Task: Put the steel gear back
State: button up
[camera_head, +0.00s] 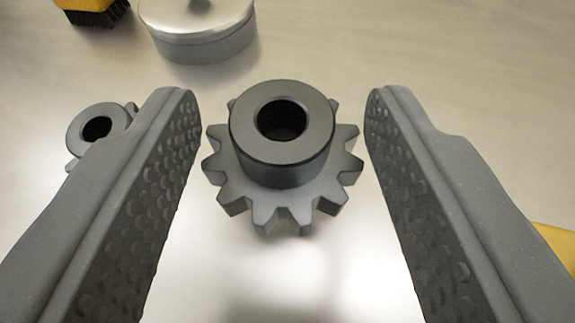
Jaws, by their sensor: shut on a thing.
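A dark grey steel gear (283,195) with a raised round hub and a centre bore is between the two fingers of my gripper (282,105). My gripper is shut on this gear, with its teeth facing the textured inner pads. The hub points up toward the camera. Narrow strips of the surface show beside the teeth, so the exact contact points are hard to see. A second, smaller-looking grey gear (78,127) with a hub lies at the left, partly hidden behind the left finger.
A round metal lidded tin (205,45) stands behind the gear, cut by the top edge. A yellow brush (92,12) with dark bristles is at the top left. A yellow object (560,245) shows at the right edge. The metal surface (450,60) at the upper right is clear.

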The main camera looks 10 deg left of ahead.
jog(key=shift+f, duration=0.25)
jog(key=shift+f, duration=0.2)
jog(key=shift+f, duration=0.3)
jog(key=shift+f, duration=0.15)
jog(key=o, duration=1.2)
jog(key=shift+o, duration=0.2)
jog(key=shift+r, duration=0.3)
jog(key=v, duration=1.2)
jog(key=shift+r+p, duration=0.3)
jog(key=shift+p, duration=0.05)
